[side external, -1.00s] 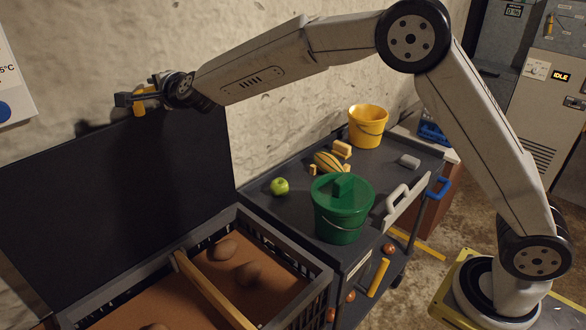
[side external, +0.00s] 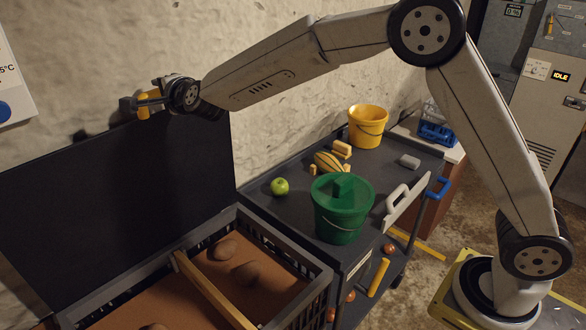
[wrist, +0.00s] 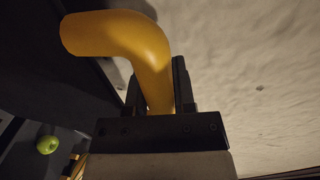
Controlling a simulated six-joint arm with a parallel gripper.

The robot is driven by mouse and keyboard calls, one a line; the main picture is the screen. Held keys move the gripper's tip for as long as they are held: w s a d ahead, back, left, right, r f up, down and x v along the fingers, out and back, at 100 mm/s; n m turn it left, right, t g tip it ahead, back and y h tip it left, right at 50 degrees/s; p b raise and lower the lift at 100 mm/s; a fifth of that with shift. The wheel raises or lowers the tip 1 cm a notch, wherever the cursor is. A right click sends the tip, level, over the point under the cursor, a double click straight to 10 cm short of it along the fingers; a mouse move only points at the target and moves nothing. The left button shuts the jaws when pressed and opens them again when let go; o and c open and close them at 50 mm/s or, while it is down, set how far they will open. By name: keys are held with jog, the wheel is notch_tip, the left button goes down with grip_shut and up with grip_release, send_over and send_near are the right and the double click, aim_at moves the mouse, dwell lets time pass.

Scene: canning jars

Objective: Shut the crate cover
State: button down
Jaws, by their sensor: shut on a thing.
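The crate cover (side external: 110,205) is a large dark panel standing open, nearly upright, along the back of the crate (side external: 285,255). A yellow bent handle (wrist: 115,35) is at the cover's top edge; it also shows in the side view (side external: 143,110). My gripper (side external: 147,105) is shut on this handle. In the wrist view its dark fingers (wrist: 158,92) close around the handle's lower part. The crate below is open, with brown lumps (side external: 222,250) on its orange-brown bed and a wooden divider (side external: 210,288) across it.
A rough wall (side external: 120,65) rises close behind the cover. The space above the crate looks clear.

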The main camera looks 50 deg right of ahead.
jog(key=shift+s+d+f, duration=0.1)
jog(key=shift+s+f, duration=0.1)
jog(key=shift+s, duration=0.7)
jog(key=s+f+t, duration=0.3)
jog(key=s, duration=1.2)
jog(key=shift+f+t, duration=0.2)
jog(key=shift+t, duration=0.1)
jog(key=c, duration=0.7)
grip_release()
jog(key=shift+c, duration=0.2)
jog(key=s+f, duration=0.1)
jog(key=s, duration=0.6)
jog(key=shift+s, duration=0.35)
jog(key=shift+f, duration=0.15)
